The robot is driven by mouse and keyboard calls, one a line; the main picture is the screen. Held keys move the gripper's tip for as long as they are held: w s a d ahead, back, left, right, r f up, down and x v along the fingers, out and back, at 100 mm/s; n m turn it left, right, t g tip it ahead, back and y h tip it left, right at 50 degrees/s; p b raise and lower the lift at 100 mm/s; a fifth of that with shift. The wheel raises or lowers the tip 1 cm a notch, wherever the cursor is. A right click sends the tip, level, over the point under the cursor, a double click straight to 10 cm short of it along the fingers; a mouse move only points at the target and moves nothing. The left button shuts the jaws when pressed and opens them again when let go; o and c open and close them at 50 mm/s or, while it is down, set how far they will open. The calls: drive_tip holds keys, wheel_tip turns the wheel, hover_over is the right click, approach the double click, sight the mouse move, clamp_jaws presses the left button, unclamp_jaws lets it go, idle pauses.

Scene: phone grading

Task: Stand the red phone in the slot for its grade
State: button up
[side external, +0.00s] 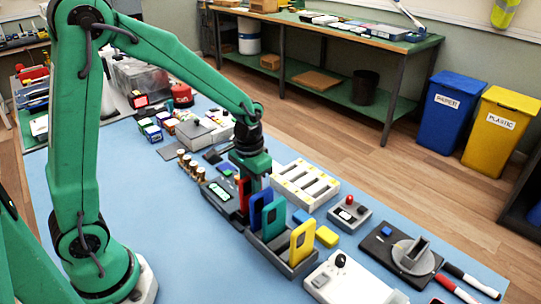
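The red phone (243,192) is upright, directly below and against my gripper (249,178). It shows as a narrow red strip, partly covered by the gripper. The fingers are at the phone, but this view does not show whether they are closed on it. The dark grey slotted rack (267,252) stands just in front and to the right. It holds a blue phone (260,210), a teal phone (273,217) and a yellow phone (302,242), all upright. A dark device with a small green display (220,191) lies left of the gripper. The lower end of the red phone is hard to see.
A white tray with long slots (305,183) lies right of the gripper. The blue mat (185,230) is clear at front left.

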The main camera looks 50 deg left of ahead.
clamp_jaws()
drive_tip(key=shift+r, duration=0.2)
drive_tip(key=shift+r, duration=1)
drive_tip(key=shift+r, duration=0.15)
drive_tip(key=shift+r, duration=0.95)
drive_tip(key=shift+w, duration=0.1)
drive_tip(key=w+r, duration=0.2)
drive_tip(key=w, duration=1.6)
drive_tip(key=shift+w+a+r, duration=0.15)
drive_tip(key=shift+a+r, duration=0.2)
drive_tip(key=shift+a, duration=0.1)
